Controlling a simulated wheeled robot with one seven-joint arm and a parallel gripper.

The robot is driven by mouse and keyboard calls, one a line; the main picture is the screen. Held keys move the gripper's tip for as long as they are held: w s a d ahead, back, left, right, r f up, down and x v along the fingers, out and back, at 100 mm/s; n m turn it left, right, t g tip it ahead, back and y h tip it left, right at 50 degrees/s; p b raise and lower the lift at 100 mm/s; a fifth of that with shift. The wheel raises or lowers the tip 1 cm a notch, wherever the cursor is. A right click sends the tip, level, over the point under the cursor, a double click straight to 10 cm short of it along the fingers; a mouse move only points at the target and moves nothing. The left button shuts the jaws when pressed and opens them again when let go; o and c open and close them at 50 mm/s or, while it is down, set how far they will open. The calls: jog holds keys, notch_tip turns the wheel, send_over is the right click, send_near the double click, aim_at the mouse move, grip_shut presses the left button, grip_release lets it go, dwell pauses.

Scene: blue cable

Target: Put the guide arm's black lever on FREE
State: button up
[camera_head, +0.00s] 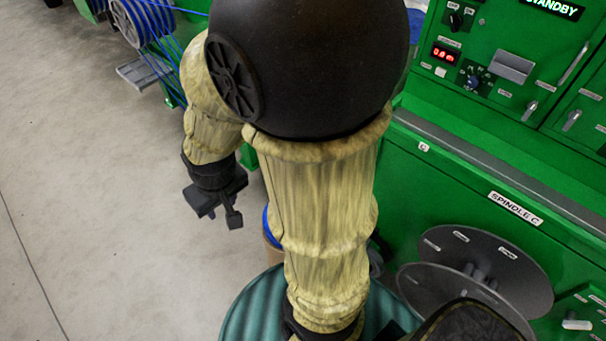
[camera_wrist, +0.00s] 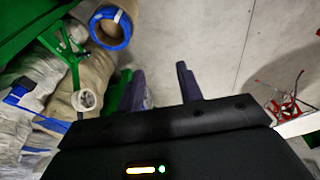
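I cannot make out the guide arm or its black lever in either view; my arm covers the middle of the head view. My gripper (camera_head: 219,214) hangs over bare floor left of the green machine (camera_head: 450,190), holding nothing. Its two dark fingers stand apart in the wrist view (camera_wrist: 162,88), with only floor between them. The machine's panel has a black knob (camera_head: 456,20), a dark selector (camera_head: 473,82) and several metal handles, all away from my gripper.
A blue cable spool (camera_head: 147,20) is at the top left. Grey reel discs (camera_head: 490,270) sit under the SPINDLE C label (camera_head: 515,208). The wrist view shows a blue-and-tan coil (camera_wrist: 110,26), a green stand (camera_wrist: 70,52) and a red wire rack (camera_wrist: 287,103). Left floor is clear.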

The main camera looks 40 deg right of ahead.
jog(key=shift+w, duration=0.3)
jog(key=shift+o, duration=0.4)
jog(key=shift+s, duration=0.15)
jog(key=w+d+f+n+g+h+b, duration=0.25)
jog(key=d+f+b, duration=0.35)
jog(key=f+b, duration=0.45)
jog(key=w+d+f+n+g+h+b, duration=0.1)
jog(key=d+f+h+b, duration=0.2)
jog(key=d+f+b, duration=0.75)
jog(key=w+d+f+n+g+h+b, duration=0.1)
jog(key=w+f+n+g+h+b, duration=0.35)
jog(key=f, duration=1.05)
jog(key=w+d+f+n+t+h+b, duration=0.3)
jog(key=w+d+f+h+b, duration=0.1)
jog(key=f+b, duration=0.3)
jog(key=w+d+f+n+t+h+b, duration=0.2)
jog(key=w+d+f+t+h+b, duration=0.2)
jog(key=f+b, duration=0.4)
jog(key=w+d+b, duration=0.1)
jog(key=d+b, duration=0.1)
jog(key=b, duration=0.1)
jog(key=shift+w+f+n, duration=0.3)
jog(key=shift+w+n, duration=0.1)
